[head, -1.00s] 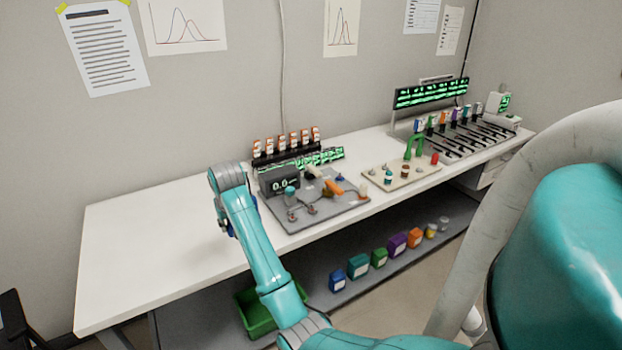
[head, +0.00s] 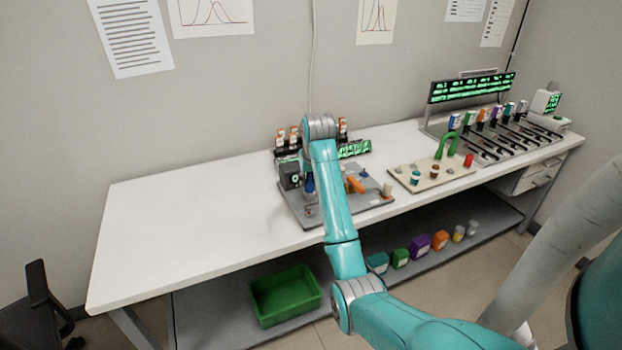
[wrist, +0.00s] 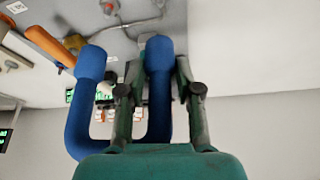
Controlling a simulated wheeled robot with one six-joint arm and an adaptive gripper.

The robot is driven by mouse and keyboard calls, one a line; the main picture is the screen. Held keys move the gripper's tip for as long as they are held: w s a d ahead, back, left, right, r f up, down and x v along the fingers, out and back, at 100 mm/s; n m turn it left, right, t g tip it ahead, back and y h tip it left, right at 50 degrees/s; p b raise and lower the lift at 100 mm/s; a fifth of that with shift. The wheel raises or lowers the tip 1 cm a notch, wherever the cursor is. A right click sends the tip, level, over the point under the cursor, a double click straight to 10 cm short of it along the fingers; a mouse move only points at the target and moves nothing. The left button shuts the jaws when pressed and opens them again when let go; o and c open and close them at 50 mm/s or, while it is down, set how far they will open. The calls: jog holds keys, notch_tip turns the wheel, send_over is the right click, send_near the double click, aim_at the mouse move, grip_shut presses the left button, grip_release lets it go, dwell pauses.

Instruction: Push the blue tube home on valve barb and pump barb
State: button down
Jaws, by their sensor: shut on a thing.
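The blue tube (wrist: 76,115) is bent into a U and fills the middle of the wrist view. My gripper (wrist: 157,72) is shut on its right leg, near that leg's end. Both tube ends point toward a grey plate (wrist: 205,20). Metal fittings show near the plate beyond the ends, but I cannot tell which are the valve barb and pump barb, or whether either end touches one. In the head view a bit of the blue tube (head: 310,184) shows beside my arm, over the plate (head: 298,206).
A beige board (head: 425,184) with small bottles and a green arch sits to the right. The bench's left part (head: 180,220) is clear.

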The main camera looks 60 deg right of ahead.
aim_at(310, 189)
jog(key=shift+f, duration=0.1)
jog(key=shift+a+f, duration=0.1)
jog(key=shift+f, duration=2.6)
jog(key=shift+f+n, duration=0.3)
jog(key=shift+f, duration=1.55)
jog(key=c, duration=0.7)
grip_release()
jog(key=shift+v, duration=3.8)
